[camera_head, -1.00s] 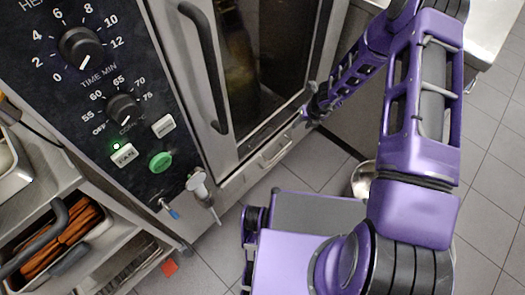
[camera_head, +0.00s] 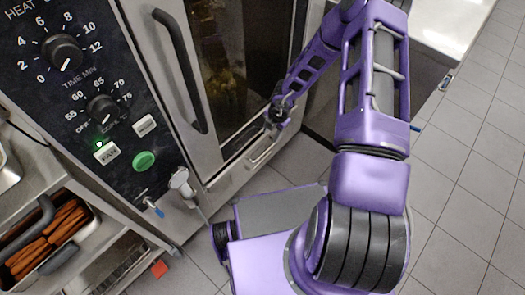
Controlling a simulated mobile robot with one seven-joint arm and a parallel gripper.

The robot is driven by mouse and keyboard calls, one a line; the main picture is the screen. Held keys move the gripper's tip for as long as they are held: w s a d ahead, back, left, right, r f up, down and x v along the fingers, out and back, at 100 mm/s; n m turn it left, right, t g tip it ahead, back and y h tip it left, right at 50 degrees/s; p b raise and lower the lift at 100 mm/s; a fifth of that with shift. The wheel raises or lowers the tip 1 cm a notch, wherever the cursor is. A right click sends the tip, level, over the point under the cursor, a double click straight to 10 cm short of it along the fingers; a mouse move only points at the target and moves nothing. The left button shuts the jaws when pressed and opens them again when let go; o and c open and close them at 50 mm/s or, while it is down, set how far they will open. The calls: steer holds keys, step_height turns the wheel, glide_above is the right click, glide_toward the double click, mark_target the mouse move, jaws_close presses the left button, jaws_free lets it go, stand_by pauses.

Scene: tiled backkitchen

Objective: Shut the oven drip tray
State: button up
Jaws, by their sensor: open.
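The oven (camera_head: 150,75) stands at the left, with a tall glass door and a black vertical handle (camera_head: 181,70). The drip tray (camera_head: 240,172) is a metal strip low on the oven's front, under the door, with a small bar handle (camera_head: 263,153). How far it stands out from the oven is hard to tell. My gripper (camera_head: 275,122) is at the door's lower right corner, just above and right of the tray's handle. It is open and holds nothing visible. Its fingers are small and dark here, and I cannot tell whether they touch the oven.
A hand shower (camera_head: 184,184) hangs at the oven's lower corner, near the tray's left end. A rack with trays of sausage-like food (camera_head: 45,240) stands at the lower left. A steel counter (camera_head: 440,35) is at upper right. Tiled floor (camera_head: 455,190) is clear at right.

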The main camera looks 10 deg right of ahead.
mark_target(264, 152)
steer(key=f+b, duration=0.1)
steer(key=f, duration=0.4)
steer(key=w+a+f+b, duration=0.1)
steer(key=f, duration=0.3)
steer(key=w+f+b, duration=0.1)
steer(key=f, duration=0.4)
steer(key=shift+w+a+f, duration=0.15)
steer(key=shift+a+f, duration=0.15)
steer(key=shift+a, duration=0.05)
jaws_close()
stand_by(0.6)
